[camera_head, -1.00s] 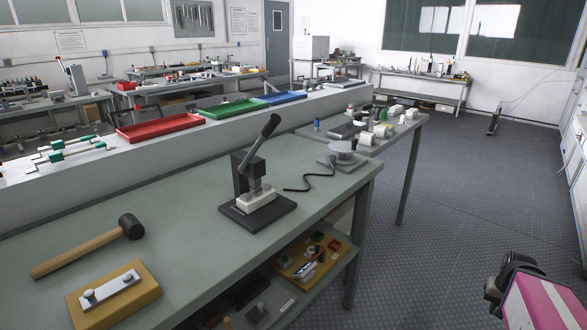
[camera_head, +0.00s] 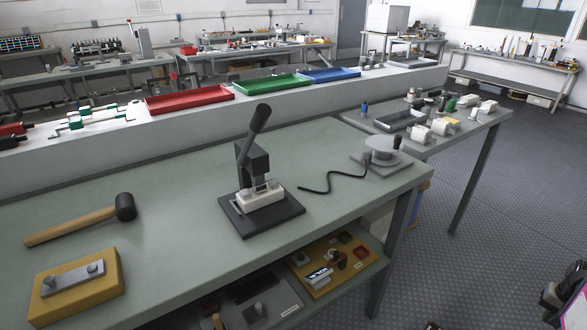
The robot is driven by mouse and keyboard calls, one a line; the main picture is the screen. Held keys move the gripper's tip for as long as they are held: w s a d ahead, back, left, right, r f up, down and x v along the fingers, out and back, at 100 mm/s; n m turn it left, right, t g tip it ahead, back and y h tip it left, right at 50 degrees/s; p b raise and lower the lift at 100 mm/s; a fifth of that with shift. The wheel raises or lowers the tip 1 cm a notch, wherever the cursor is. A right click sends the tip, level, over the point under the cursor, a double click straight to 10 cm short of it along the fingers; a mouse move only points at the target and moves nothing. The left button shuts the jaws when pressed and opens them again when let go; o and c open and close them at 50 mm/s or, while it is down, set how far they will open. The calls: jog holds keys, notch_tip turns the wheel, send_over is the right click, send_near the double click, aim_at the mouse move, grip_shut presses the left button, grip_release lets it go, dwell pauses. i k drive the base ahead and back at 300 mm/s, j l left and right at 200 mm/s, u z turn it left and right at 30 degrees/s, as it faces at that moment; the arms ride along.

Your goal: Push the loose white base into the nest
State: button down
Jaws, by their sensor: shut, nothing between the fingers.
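The white base (camera_head: 260,200) is a small, light block low on the front of the black lever press (camera_head: 264,219), below its ram. I cannot tell from here whether it sits fully down in the nest, which is mostly hidden under and behind it. The press lever (camera_head: 258,124) points up and leans to the right. Dark parts of my arm show at the lower right edge, over the floor and well apart from the press. No gripper fingers can be made out.
A mallet (camera_head: 82,225) and a yellow block with a metal plate (camera_head: 80,283) lie left on the green bench (camera_head: 180,230). A black cord (camera_head: 333,183) and a round grey stand (camera_head: 382,152) are right of the press. Red, green and blue trays (camera_head: 274,86) line the ledge behind.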

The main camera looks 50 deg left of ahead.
aim_at(248, 201)
jog(key=i+u, duration=0.25)
jog(key=u, duration=0.15)
jog(key=i+l+u, duration=0.15)
jog(key=u, duration=0.25)
jog(key=i+l+u, duration=0.25)
jog(key=u, duration=0.15)
jog(key=i, duration=0.05)
